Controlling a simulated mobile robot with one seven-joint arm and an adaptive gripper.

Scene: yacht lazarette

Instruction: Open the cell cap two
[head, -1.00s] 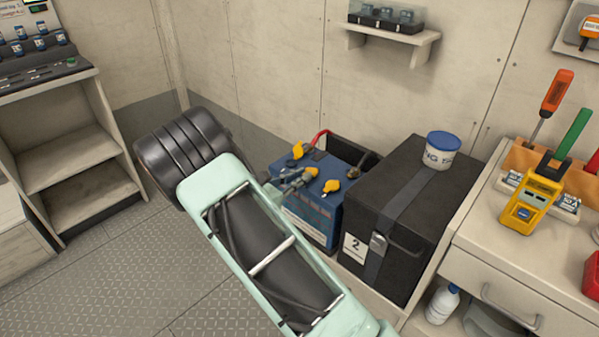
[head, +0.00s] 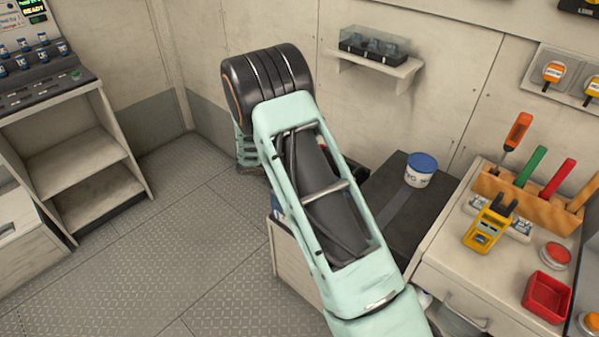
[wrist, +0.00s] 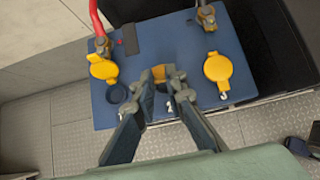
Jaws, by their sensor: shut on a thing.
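The blue battery (wrist: 180,40) fills the upper middle of the wrist view. Three yellow caps sit along its near edge. The middle cap (wrist: 158,73) is between the fingertips of my gripper (wrist: 164,82), which is shut on it; the fingers partly cover it. The left cap (wrist: 103,67) is swung back beside a dark round hole (wrist: 117,93). The right cap (wrist: 217,68) appears to lie flat over its cell, with a "3" beside it. In the head view my arm hides my gripper and nearly all of the battery.
A red cable (wrist: 96,18) and a grey terminal (wrist: 207,15) rise from the battery's far side. A black box (head: 405,213) bearing a blue-lidded tub (head: 420,169) stands to the right. Tools stand in a wooden rack (head: 530,195). The floor (head: 160,230) at left is clear.

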